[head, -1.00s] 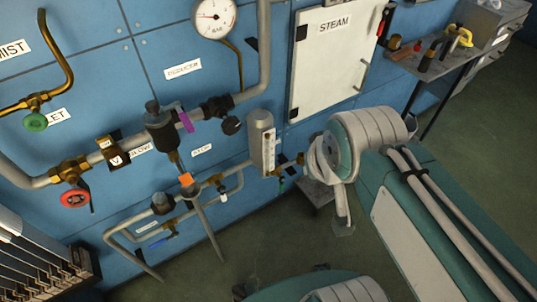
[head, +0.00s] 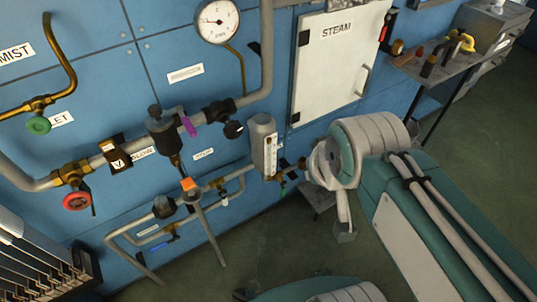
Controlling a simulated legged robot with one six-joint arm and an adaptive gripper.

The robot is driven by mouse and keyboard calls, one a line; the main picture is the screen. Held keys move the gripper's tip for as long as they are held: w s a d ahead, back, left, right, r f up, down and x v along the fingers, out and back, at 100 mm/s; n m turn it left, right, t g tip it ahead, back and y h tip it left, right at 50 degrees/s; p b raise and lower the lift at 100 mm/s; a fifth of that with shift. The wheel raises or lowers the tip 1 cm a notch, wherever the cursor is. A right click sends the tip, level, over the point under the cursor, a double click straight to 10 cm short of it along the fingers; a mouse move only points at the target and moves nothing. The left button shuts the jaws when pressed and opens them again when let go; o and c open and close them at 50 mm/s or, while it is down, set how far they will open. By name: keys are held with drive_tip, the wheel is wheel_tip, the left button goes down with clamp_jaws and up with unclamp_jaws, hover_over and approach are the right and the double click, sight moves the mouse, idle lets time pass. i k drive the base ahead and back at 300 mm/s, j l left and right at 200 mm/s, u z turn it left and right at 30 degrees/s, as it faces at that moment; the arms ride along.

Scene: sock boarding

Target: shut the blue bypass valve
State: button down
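The blue valve handle (head: 159,244) is a small lever on the low grey bypass pipework at the lower left of the wall. It looks roughly in line with the pipe beside it, but it is small and its exact angle is hard to tell. My gripper (head: 343,226) is at the end of my teal and grey arm, right of the pipework and well apart from the blue handle.
A red handwheel (head: 77,201) and a green knob (head: 38,125) are at left. An orange-topped fitting (head: 188,184) with a slanting rod and a flow meter (head: 264,146) stand between gripper and blue handle. A finned radiator (head: 40,262) is lower left. A tool shelf (head: 425,70) is at right.

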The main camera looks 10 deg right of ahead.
sight(176, 238)
drive_tip(key=i+j+u, duration=0.15)
drive_tip(key=j+u, duration=0.25)
drive_tip(key=i+j+u, duration=0.15)
drive_tip(key=u, duration=0.2)
drive_tip(key=i+j+u, duration=0.2)
drive_tip(key=j+u, duration=0.2)
drive_tip(key=k+j, duration=0.15)
drive_tip(key=j, duration=0.25)
drive_tip(key=k+j, duration=0.15)
drive_tip(key=j, duration=0.2)
